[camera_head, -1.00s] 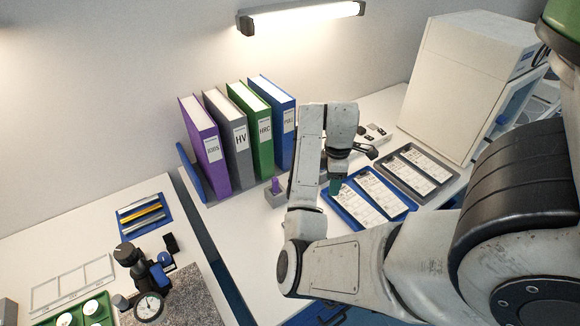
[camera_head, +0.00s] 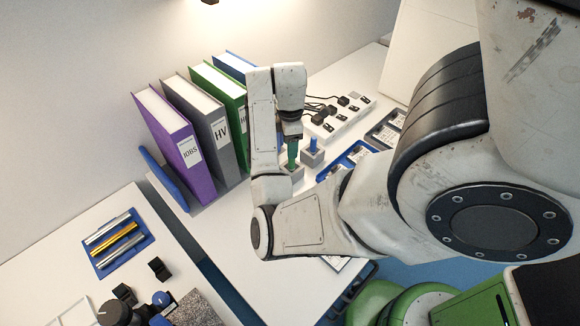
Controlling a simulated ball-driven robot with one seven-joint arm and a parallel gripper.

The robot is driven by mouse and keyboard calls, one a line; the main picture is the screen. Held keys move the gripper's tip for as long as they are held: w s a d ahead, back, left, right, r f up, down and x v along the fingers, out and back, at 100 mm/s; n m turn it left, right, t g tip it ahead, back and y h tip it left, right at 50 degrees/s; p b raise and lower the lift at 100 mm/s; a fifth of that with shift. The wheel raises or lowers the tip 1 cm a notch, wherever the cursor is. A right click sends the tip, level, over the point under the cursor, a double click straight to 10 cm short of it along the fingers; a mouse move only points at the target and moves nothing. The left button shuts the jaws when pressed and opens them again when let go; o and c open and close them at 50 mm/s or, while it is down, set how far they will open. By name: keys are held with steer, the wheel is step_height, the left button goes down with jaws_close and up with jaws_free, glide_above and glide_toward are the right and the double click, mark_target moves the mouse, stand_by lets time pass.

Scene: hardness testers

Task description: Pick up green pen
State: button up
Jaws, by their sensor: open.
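The green pen (camera_head: 292,155) stands upright in a small grey holder block (camera_head: 291,173) on the white desk, beside the front of the binders. My gripper (camera_head: 291,138) points down right over the pen, with its dark fingers at the pen's top end. The gripper is open. I cannot tell whether the fingers touch the pen. My arm hides part of the holder's left side.
A blue pen (camera_head: 314,144) stands in its own grey block just right of the green pen. Binders stand at left, the nearest being purple (camera_head: 175,140). A power strip (camera_head: 340,117) with black plugs and blue trays (camera_head: 350,157) lie to the right.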

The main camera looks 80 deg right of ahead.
mark_target(292, 165)
steer(key=f+b, duration=0.1)
steer(key=f, duration=0.1)
steer(key=f+b, duration=0.1)
steer(key=f, duration=0.1)
steer(key=f+b, duration=0.1)
steer(key=shift+s+f, duration=0.25)
steer(key=shift+f, duration=1)
steer(key=shift+c, duration=0.3)
jaws_close()
